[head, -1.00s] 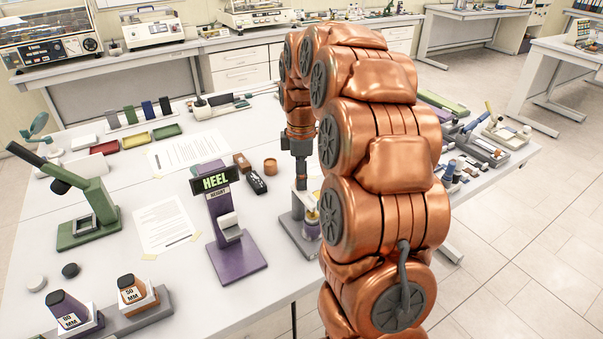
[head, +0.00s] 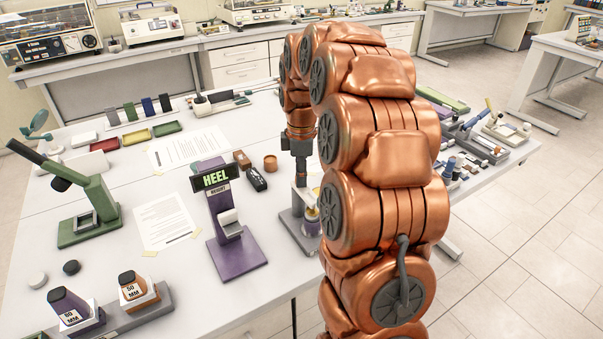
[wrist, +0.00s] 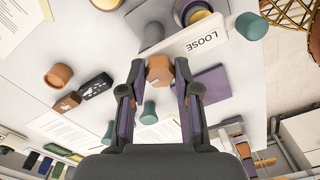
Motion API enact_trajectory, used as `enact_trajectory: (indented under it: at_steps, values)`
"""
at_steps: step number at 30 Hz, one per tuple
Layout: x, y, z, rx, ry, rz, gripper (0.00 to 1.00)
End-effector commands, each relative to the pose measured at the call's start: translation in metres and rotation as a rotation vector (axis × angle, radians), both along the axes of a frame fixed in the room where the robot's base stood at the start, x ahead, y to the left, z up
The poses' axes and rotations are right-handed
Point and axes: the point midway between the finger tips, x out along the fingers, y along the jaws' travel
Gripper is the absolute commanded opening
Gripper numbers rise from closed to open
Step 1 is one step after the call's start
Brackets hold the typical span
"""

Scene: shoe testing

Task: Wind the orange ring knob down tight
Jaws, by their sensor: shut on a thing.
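The orange ring knob (wrist: 160,71) sits between the fingertips of my gripper (wrist: 160,77) in the wrist view, and the fingers are closed on its two sides. A white plate marked LOOSE (wrist: 200,38) lies just beyond it. In the head view my gripper (head: 300,172) points down over a grey stand (head: 293,228) right of the purple HEEL stand. The knob is hidden from me in the head view, and my arm covers part of the grey stand. I cannot tell how tight the knob is.
The purple HEEL stand (head: 238,260) is close on the left. A black stapler-like item (head: 257,179) and an orange cup (head: 270,163) lie behind. A green press (head: 88,215) stands far left. Papers (head: 164,222) lie on open table between.

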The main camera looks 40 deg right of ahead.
Motion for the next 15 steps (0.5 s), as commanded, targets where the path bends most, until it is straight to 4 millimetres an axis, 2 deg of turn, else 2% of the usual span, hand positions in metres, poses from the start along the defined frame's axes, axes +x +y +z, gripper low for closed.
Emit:
enact_trajectory:
  at_steps: [8, 15]
  values:
    - [0.0, 0.0, -0.001, 0.0, 0.0, -0.019, 0.0]
    - [0.0002, -0.0004, -0.0031, -0.002, -0.002, -0.126, 0.0]
